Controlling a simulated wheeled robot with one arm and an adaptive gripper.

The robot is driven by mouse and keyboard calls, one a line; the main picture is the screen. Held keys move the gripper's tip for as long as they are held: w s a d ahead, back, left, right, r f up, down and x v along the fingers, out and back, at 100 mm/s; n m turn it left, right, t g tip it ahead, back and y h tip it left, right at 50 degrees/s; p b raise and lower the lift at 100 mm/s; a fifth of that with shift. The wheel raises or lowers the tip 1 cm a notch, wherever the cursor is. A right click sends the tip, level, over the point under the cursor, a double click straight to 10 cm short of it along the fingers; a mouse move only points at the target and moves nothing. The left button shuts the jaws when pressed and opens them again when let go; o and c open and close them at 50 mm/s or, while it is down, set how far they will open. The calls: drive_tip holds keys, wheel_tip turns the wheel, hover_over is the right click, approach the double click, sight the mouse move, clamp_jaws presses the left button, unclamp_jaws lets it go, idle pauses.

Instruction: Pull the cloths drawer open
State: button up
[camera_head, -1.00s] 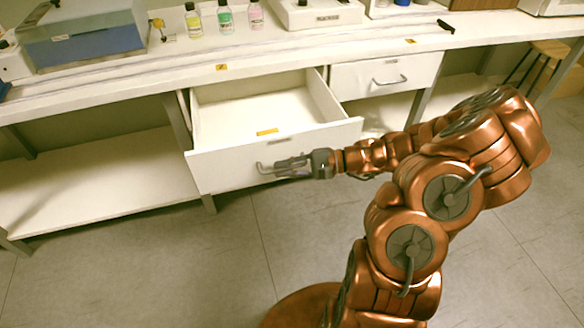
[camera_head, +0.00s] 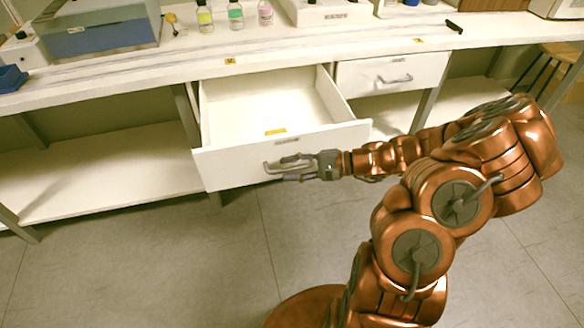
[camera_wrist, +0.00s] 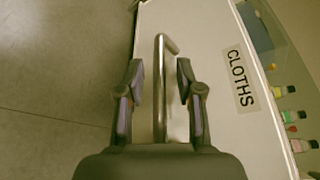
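The cloths drawer (camera_head: 235,168) is a white drawer under the bench. It stands well open, and its inside looks empty apart from a yellow tag. Its black "CLOTHS" label (camera_wrist: 239,80) is readable in the wrist view. A grey metal bar handle (camera_wrist: 160,75) is on its front. My gripper (camera_head: 283,170) is at this handle in the head view. In the wrist view my gripper (camera_wrist: 160,85) has one finger on each side of the handle, with visible gaps between the bar and both fingers. The lower end of the handle is hidden by the gripper body.
A second, closed drawer (camera_head: 390,73) with its own handle is to the right. Small bottles (camera_head: 236,14) and a blue-and-clear box (camera_head: 98,35) stand on the bench (camera_head: 330,45). A lower shelf (camera_head: 90,180) is on the left. The floor (camera_head: 140,270) in front is clear.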

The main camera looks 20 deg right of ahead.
drive_tip(key=v, duration=1.2)
idle(0.6)
drive_tip(key=s+a+r+n+g+h, duration=0.2)
drive_tip(key=s+a+n+g, duration=0.25)
drive_tip(key=a, duration=0.35)
drive_tip(key=s+a+r+n+g+h, duration=0.25)
drive_tip(key=s+a+g, duration=0.2)
drive_tip(key=a, duration=0.35)
drive_tip(key=s+r+n+h, duration=0.2)
drive_tip(key=s+n+h, duration=0.3)
drive_tip(key=s+h, duration=0.45)
drive_tip(key=s+d+r+p, duration=0.1)
drive_tip(key=s+r+p, duration=0.1)
drive_tip(key=r+p, duration=0.8)
drive_tip(key=s+d+r+p, duration=0.1)
drive_tip(key=s+r+p, duration=0.1)
drive_tip(key=r+p, duration=0.8)
wheel_tip(320, 180, up, 2)
drive_tip(key=shift+r+p, duration=0.1)
drive_tip(key=shift+p, duration=0.3)
